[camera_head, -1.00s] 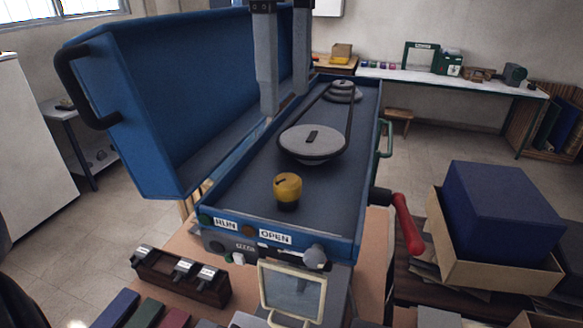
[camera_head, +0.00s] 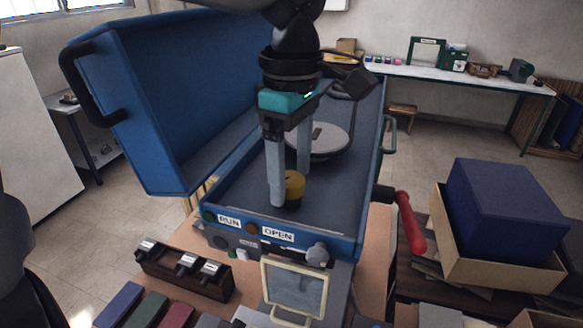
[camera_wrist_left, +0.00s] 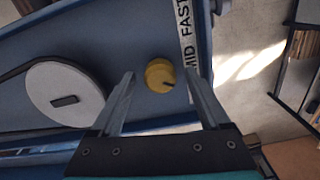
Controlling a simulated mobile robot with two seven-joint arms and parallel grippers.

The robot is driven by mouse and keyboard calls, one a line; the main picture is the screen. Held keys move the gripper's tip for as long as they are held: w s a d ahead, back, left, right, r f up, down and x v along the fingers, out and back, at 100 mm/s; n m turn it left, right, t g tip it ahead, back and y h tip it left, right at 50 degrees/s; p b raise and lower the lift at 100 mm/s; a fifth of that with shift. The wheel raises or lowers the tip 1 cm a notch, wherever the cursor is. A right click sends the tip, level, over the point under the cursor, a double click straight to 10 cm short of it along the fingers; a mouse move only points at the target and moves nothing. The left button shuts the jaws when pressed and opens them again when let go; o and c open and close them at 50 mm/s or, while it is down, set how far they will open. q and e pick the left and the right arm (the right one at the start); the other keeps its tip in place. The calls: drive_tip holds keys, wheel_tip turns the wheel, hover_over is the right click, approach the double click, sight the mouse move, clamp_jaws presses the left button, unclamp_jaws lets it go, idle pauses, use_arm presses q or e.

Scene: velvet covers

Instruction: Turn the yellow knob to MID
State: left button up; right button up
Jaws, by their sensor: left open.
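The yellow knob (camera_head: 295,186) stands on the dark deck of the open blue machine (camera_head: 325,235), near its front edge. It is partly hidden by a finger in the head view. My left gripper (camera_head: 290,188) points down, open, with its fingers around the knob. In the left wrist view the knob (camera_wrist_left: 159,73) sits between the spread fingertips (camera_wrist_left: 160,74), with gaps on both sides. Its dark pointer mark faces lower right. A white strip (camera_wrist_left: 188,45) beside it reads MID and FAST; a finger covers its lower end. My right gripper is not in view.
A grey pulley disc (camera_head: 330,140) with a belt lies behind the knob. The raised blue lid (camera_head: 170,110) stands at left. A red-handled crank (camera_head: 408,220) sticks out at right, near a box (camera_head: 505,205). RUN and OPEN labels mark the front.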

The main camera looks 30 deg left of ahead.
use_arm(q)
drive_tip(key=shift+c, duration=0.3)
clamp_jaws()
drive_tip(key=shift+m, duration=0.4)
drive_tip(key=shift+m+b, duration=0.55)
drive_tip(key=shift+m, duration=2.45)
drive_tip(key=shift+o, duration=0.3)
unclamp_jaws()
